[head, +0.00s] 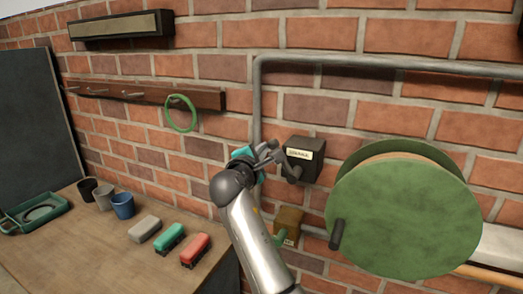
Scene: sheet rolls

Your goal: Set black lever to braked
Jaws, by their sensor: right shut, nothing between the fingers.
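A black box (318,162) with a pale label (299,154) is mounted on the brick wall, left of a large green reel. The label's words are too small to read surely. A short dark lever (294,173) sticks out at the box's lower left. My right gripper (276,155) is shut and empty, right beside the box's left side and close to the lever. I cannot tell whether it touches the lever, and the fingers partly cover that side. The lever's exact setting is unclear. My left gripper is not in view.
The green reel (405,215) with a dark handle (337,234) stands close on the right. A brown-yellow box (288,222) sits below the black box. Grey pipes run along the wall. A wooden table (105,255) at left holds cups, blocks and a green tray (35,211).

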